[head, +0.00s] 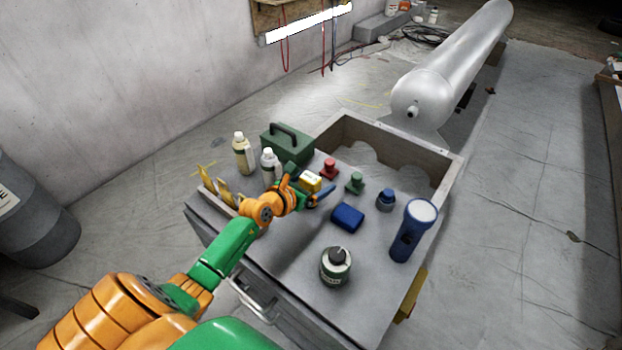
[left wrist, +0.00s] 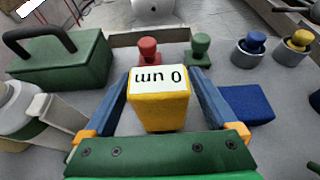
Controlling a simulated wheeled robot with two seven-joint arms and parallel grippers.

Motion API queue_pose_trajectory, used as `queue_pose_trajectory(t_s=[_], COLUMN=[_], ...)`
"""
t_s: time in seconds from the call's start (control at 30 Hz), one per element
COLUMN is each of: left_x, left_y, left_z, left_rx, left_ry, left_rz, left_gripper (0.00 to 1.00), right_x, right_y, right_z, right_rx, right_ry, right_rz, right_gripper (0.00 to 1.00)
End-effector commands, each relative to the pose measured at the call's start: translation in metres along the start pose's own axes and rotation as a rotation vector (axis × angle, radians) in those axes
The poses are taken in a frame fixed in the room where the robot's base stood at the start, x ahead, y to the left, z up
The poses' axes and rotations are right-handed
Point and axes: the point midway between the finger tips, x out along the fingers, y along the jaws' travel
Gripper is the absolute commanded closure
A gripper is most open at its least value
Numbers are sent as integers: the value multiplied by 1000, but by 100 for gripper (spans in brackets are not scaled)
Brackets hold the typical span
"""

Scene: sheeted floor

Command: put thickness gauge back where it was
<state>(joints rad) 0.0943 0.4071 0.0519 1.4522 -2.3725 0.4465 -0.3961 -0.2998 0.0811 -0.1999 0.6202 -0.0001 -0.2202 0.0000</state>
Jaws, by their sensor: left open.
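The thickness gauge is a yellow block with a white display reading "0 um" (left wrist: 158,108). In the head view the gauge (head: 311,180) is on the left-middle part of the grey bench top, partly hidden by my gripper. My left gripper (head: 316,189) is open, with its blue fingers on either side of the gauge. In the left wrist view the fingers (left wrist: 160,78) flank the gauge, and a narrow gap seems to show on each side. I cannot tell whether the gauge rests fully on the surface. My right gripper is not in view.
Near the gauge are a green toolbox (head: 287,143), white-capped bottles (head: 243,155), red (head: 329,168) and green (head: 354,182) knobs and a blue block (head: 347,217). A blue flashlight (head: 408,238) and a can (head: 335,268) stand nearer.

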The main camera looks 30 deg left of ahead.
Motion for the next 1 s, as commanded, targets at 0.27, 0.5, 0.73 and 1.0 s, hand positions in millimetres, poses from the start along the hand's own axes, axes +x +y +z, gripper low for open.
queue_pose_trajectory(t_s=[0.27,0.5,0.73,1.0], left_x=[-57,-105,-120,-120], left_y=[0,0,0,0], left_z=[3,0,0,0], left_rx=[0,0,0,0], left_ry=[3,2,0,0], left_rz=[0,0,0,0], left_gripper=[8,8,8,8], right_x=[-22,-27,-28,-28], right_y=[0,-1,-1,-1], right_z=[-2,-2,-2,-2], right_rx=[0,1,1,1], right_ry=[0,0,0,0], right_rz=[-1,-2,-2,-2], right_gripper=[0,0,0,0])
